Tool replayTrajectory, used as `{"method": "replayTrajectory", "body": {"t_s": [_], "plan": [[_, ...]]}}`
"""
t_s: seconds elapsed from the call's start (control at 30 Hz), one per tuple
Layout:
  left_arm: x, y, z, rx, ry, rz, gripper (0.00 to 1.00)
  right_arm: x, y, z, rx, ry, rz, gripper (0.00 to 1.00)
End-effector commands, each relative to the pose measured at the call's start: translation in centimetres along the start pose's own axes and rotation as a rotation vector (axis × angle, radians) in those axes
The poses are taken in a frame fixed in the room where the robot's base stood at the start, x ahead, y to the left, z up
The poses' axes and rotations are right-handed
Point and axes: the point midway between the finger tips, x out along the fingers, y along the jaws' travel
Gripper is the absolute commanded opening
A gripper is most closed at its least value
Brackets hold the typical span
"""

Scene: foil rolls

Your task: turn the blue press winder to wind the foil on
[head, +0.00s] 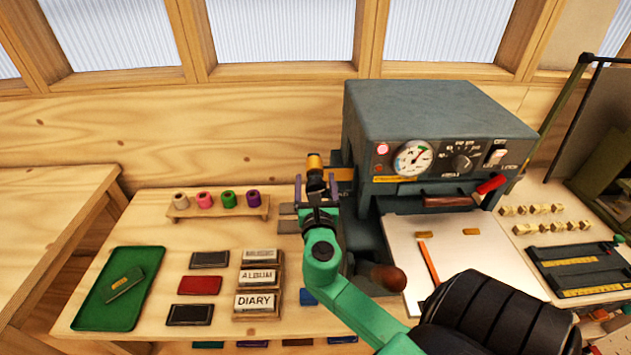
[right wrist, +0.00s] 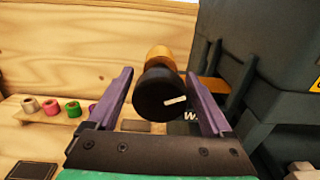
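The blue-grey press (head: 440,115) stands at the back right of the bench. At its left side is the winder, a round black knob (right wrist: 160,92) with a white mark slanting slightly up to the right. A gold foil roll (head: 314,162) sits just behind the knob, and it also shows in the right wrist view (right wrist: 160,56). My right gripper (head: 316,187) is open, its purple fingers on either side of the knob. In the right wrist view a gap shows between the knob and the right finger; contact on the left is unclear. My left gripper is out of view.
A wooden rack (head: 218,209) holds several coloured rolls left of my gripper. A green tray (head: 85,318), stamp pads and label blocks lie in front. The press's brown-handled lever (head: 388,278) is close to my right arm.

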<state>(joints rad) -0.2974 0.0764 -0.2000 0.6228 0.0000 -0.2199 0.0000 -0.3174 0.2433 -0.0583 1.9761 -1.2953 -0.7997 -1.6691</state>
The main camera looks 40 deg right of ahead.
Motion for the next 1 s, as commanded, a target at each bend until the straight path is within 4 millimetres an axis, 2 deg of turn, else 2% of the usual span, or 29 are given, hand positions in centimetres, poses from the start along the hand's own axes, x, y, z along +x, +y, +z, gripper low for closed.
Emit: {"method": "replayTrajectory", "body": {"t_s": [0.03, 0.17, 0.2, 0.57, 0.77, 1.0], "plan": [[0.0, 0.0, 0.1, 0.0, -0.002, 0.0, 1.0, 0.0, 0.0, 0.0, 0.0, 0.0, 0.0, 0.6], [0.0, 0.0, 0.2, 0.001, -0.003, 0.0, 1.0, 0.0, 0.0, 0.0, 0.0, 0.0, 0.0, 0.11], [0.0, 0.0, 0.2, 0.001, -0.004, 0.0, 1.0, 0.0, 0.0, 0.0, 0.0, 0.0, 0.0, 0.05], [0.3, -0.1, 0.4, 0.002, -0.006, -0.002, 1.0, -0.1, 0.0, -0.1, 0.056, 0.001, -0.001, 0.05], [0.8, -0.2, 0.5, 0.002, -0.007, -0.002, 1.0, -0.1, 0.1, -0.2, 0.17, 0.0, -0.001, 0.05], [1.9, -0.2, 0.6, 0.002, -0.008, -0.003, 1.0, -0.1, 0.1, -0.2, 0.379, 0.0, -0.001, 0.05]]}}
